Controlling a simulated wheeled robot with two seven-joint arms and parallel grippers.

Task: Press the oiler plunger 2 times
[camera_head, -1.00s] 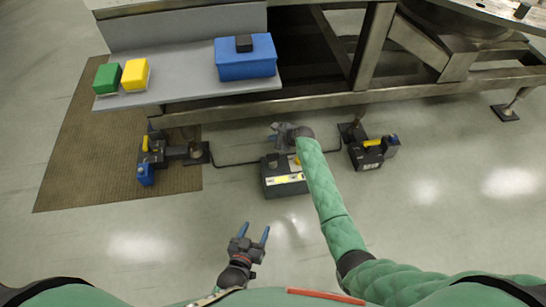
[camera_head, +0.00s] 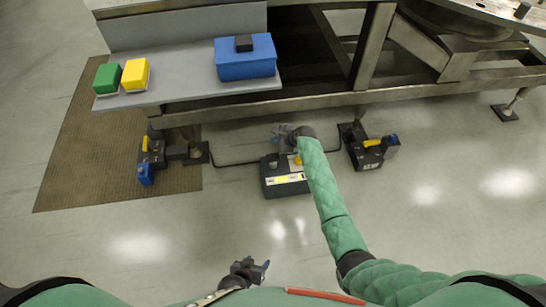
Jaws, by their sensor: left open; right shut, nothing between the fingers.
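A dark box (camera_head: 284,180) with a yellow-and-white label on its front stands on the floor in the middle; it looks like the oiler. A small yellow part (camera_head: 298,160) shows at its top right, partly behind my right arm; I cannot tell whether it is the plunger. My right gripper (camera_head: 279,133) is shut and empty, at the back edge of the box in the picture, its fingers pointing left. Whether it touches anything is unclear. My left gripper (camera_head: 263,265) is open and empty, low in the picture close to my body, away from the box.
A grey shelf (camera_head: 190,85) holds a blue box (camera_head: 245,62), a yellow block (camera_head: 135,74) and a green block (camera_head: 107,79). A metal frame (camera_head: 320,98) runs behind. The front floor is clear.

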